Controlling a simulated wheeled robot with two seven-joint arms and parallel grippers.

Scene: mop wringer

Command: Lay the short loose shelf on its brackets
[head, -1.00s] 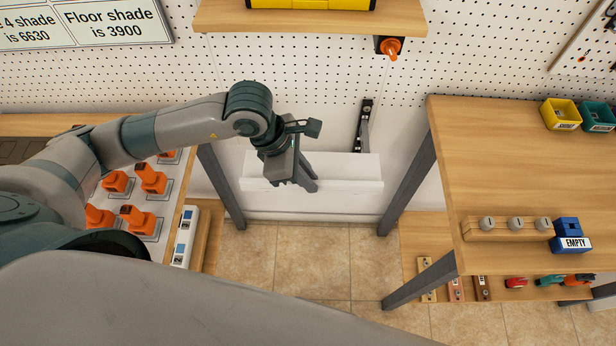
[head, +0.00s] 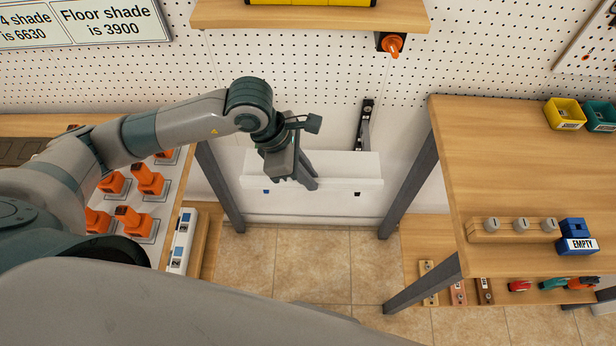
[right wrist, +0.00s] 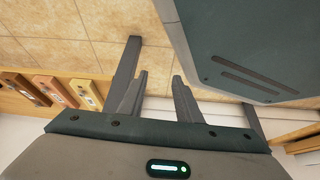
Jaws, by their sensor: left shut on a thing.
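The short loose shelf (head: 345,168) is a white board, seen in the head view low in front of the pegboard wall, between two table legs. My left gripper (head: 303,178) is shut on it near the middle and hides part of its top. A dark bracket (head: 364,125) stands on the wall just behind the shelf's right part. I cannot tell whether the shelf touches it. Another dark piece behind the left gripper is mostly hidden. My right gripper (right wrist: 160,78) is open and empty in the right wrist view.
A wooden table (head: 530,150) with bins and an EMPTY block (head: 575,243) stands at right. A table with orange switches (head: 150,180) is at left, partly behind my arm. A wooden shelf (head: 310,18) hangs above. Tiled floor (head: 310,265) lies open between the tables.

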